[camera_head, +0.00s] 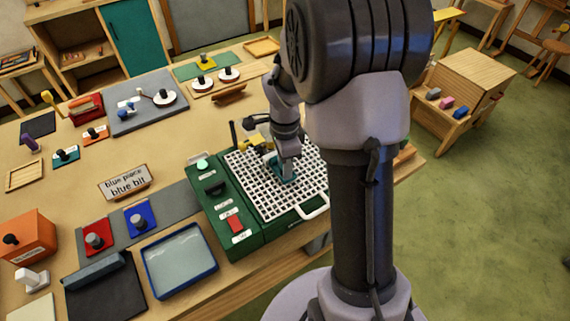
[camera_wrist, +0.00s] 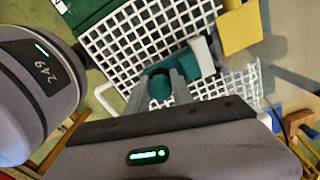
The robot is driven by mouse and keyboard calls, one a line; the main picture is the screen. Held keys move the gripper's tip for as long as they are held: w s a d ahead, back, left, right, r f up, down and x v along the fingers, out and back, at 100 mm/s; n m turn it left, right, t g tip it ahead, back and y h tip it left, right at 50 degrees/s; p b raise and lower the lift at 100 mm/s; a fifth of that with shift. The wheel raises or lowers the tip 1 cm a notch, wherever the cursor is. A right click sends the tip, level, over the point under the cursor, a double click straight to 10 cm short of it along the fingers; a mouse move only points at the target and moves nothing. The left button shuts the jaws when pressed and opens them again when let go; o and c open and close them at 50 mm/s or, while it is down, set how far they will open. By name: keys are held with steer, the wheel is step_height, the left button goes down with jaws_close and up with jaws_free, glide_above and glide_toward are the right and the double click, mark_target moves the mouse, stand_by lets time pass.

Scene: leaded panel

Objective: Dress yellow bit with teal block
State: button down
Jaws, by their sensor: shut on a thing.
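My gripper (camera_head: 286,158) is low over the white grid of the green machine, with its jaws shut on the teal block (camera_head: 287,179). In the wrist view the teal block's round part (camera_wrist: 160,84) shows between the fingers, right above the grid bars. Another teal part (camera_wrist: 206,88) and a pale white piece (camera_wrist: 201,55) show beside it. A yellow piece (camera_head: 262,143) is at the far side of the grid, partly hidden by my arm. A yellow flat face (camera_wrist: 240,28) shows in the wrist view. I cannot tell which yellow part is the bit.
The green machine (camera_head: 244,236) carries a red switch (camera_head: 236,222) and a white handle (camera_head: 314,208). A blue-rimmed tray (camera_head: 150,263), a red pad (camera_head: 93,253) and a blue pad (camera_head: 137,233) lie to the left. A sign (camera_head: 125,184) reads "blue piece blue bit".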

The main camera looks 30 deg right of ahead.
steer(key=shift+f+b, duration=0.3)
steer(key=shift+b, duration=0.15)
stand_by(0.3)
steer(key=shift+w, duration=0.65)
stand_by(0.7)
steer(key=shift+d, duration=0.15)
steer(key=shift+d, duration=0.55)
steer(key=shift+d, duration=0.15)
steer(key=shift+w+d, duration=0.1)
steer(key=shift+d, duration=0.3)
steer(key=shift+d+r, duration=0.1)
steer(key=shift+d, duration=0.05)
stand_by(0.5)
steer(key=shift+a, duration=0.75)
